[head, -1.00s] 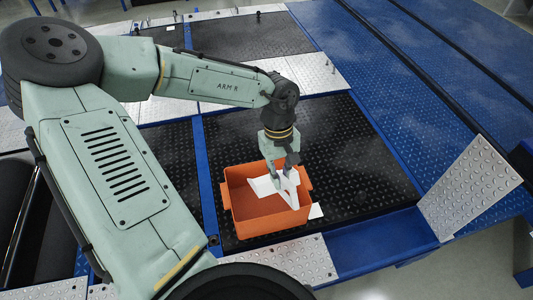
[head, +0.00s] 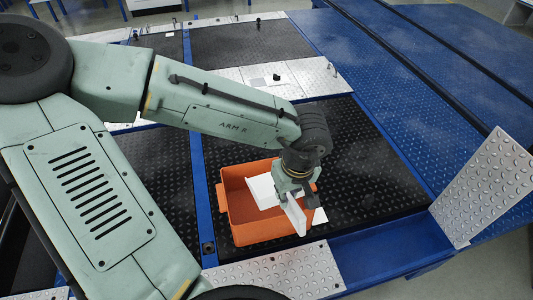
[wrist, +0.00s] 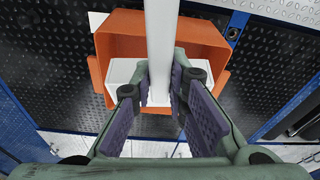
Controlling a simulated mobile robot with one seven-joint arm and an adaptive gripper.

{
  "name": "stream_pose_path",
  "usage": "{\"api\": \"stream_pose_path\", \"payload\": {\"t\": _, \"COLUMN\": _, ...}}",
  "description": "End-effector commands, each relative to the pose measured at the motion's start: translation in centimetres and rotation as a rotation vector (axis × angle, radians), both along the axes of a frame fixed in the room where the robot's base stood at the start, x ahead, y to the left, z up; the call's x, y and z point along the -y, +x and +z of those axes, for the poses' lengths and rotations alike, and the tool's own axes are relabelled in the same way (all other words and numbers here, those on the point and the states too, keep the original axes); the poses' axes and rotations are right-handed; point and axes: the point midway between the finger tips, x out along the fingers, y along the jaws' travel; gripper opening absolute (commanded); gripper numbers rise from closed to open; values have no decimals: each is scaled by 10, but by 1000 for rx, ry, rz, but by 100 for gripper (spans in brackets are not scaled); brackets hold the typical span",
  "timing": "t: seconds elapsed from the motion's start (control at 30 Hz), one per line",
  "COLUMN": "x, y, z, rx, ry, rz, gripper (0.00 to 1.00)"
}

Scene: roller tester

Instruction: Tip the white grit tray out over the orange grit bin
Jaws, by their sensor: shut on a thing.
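The orange grit bin (head: 262,234) stands open on the dark studded plate, and its rim and inside also show in the wrist view (wrist: 205,35). My gripper (head: 299,192) is over the bin's right part, shut on the white grit tray (head: 262,190). The tray's upright white part (head: 296,217) shows below the fingers, near the bin's front right rim. In the wrist view a long white bar (wrist: 161,35) passes between my fingers (wrist: 160,85), with more of the tray (wrist: 122,73) behind them. The fingers hide part of the tray. I see no grit, and cannot tell the exact tilt.
A small white flat piece (head: 320,216) lies just right of the bin. A raised silver tread plate (head: 485,188) stands farther right. A silver tread strip (head: 285,272) lies in front of the bin. The dark plate behind the bin is clear.

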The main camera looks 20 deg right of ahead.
Motion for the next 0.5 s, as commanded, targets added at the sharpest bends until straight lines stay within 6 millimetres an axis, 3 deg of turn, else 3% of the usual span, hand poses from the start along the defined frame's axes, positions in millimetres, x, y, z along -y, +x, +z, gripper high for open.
{"api": "stream_pose_path", "payload": {"t": 0.03, "x": 0, "y": -2, "z": -8, "rx": 16, "ry": 3, "rz": -3, "gripper": 0}}
{"api": "stream_pose_path", "payload": {"t": 0.5, "x": 2, "y": -15, "z": -27, "rx": 160, "ry": 15, "rz": 2, "gripper": 0}}
